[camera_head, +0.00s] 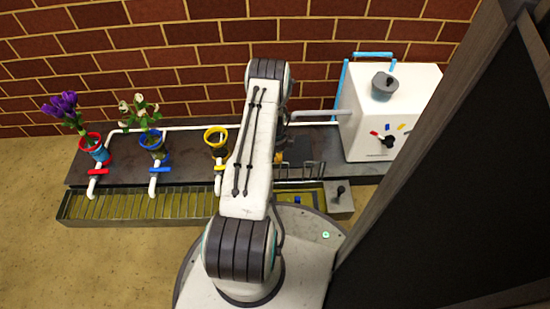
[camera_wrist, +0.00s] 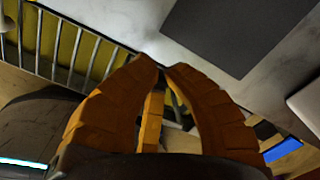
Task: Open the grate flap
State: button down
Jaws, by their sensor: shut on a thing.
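The long grate (camera_head: 140,205) runs along the front of the dark counter, with thin bars over a yellow trough. At its right end, a short barred grate flap (camera_head: 303,171) appears raised at the back of an uncovered yellow opening (camera_head: 312,192). A small blue thing (camera_head: 297,200) shows in that opening. My gripper (camera_wrist: 160,64) has orange fingers closed together at the tips, on the flap. Thin grey bars of the flap show between and behind the fingers (camera_wrist: 174,100). In the head view my arm hides most of the gripper; only a bit of orange shows.
Red, blue and yellow pots (camera_head: 217,142) with white pipes stand on the counter (camera_head: 300,155); two hold flowers. A white box machine (camera_head: 390,110) stands at the right, with a small lever (camera_head: 339,192) in front. A dark panel (camera_head: 450,190) blocks the right side.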

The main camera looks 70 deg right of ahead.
jog(key=shift+s+a+f, duration=0.2)
jog(key=shift+a+f, duration=0.2)
jog(key=shift+f, duration=0.4)
jog(key=c, duration=1)
grip_release()
jog(key=shift+c, duration=0.2)
jog(key=shift+r, duration=0.15)
notch_tip(320, 180, up, 13)
jog(key=d, duration=0.1)
jog(key=shift+w+r, duration=0.15)
jog(key=shift+w, duration=0.25)
